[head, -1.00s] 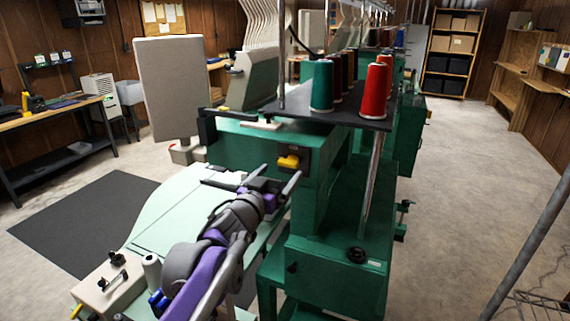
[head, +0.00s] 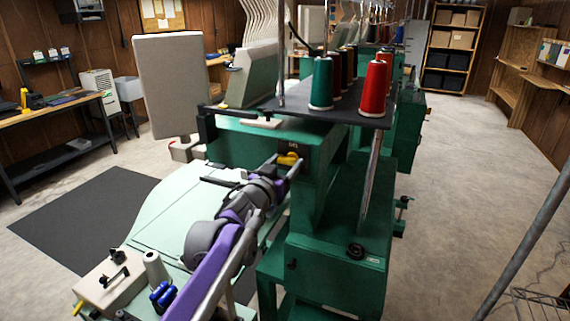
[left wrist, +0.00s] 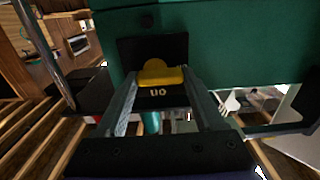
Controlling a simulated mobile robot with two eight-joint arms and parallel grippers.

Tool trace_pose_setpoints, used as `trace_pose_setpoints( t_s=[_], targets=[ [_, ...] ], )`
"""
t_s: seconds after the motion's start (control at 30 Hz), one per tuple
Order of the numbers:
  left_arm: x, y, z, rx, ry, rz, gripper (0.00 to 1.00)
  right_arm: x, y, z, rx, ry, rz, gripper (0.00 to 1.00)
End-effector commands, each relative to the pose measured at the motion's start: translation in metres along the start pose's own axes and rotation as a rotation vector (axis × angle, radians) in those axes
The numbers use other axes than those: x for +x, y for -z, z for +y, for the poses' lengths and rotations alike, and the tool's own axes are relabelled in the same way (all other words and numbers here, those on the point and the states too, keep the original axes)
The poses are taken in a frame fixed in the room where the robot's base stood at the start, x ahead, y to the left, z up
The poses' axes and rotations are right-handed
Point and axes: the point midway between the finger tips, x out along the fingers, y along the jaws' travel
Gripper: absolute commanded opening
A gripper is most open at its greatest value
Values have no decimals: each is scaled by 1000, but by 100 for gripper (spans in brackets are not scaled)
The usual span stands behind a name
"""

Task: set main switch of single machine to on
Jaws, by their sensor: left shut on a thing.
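The main switch is a yellow knob (head: 288,159) on a dark plate on the side of the green single machine (head: 240,148). In the left wrist view the knob (left wrist: 160,75) lies roughly crosswise, with pale marks on the dark plate beside it. My left gripper (head: 284,168) is at the switch, its arm reaching over the pale green table. In the left wrist view its two fingers (left wrist: 162,80) stand on either side of the knob and are shut on it. The fingers and wrist hide part of the switch in the head view. My right gripper is not in view.
Thread cones, teal (head: 321,84) and red (head: 373,88), stand on the black shelf (head: 335,112) above the switch. A beige box (head: 108,281) and blue spools (head: 163,296) lie at the table's near end. The floor (head: 460,190) at right is mostly open.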

Motion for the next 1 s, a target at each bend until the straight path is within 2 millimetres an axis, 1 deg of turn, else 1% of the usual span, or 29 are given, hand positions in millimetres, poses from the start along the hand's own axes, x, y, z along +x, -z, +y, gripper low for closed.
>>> trace_pose_setpoints(
  t_s=[0.03, 0.17, 0.2, 0.4, 0.57, 0.77, 1.0],
  targets=[
    [0, 0, 0, 0, 0, 0, 39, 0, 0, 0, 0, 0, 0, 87],
    [0, 0, 0, 0, 0, 0, 15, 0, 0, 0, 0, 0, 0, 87],
    [0, 0, 0, 0, 0, 0, 14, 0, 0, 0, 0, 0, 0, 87],
    [0, 0, 0, 18, 0, 0, 14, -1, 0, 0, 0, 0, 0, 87],
    [0, 1, 0, 78, 0, 0, 14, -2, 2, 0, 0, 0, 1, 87],
    [0, 2, 1, 217, 0, 0, 14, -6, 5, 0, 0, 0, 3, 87],
    [0, 4, 2, 443, 0, 1, 14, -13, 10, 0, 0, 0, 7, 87]
  ],
)
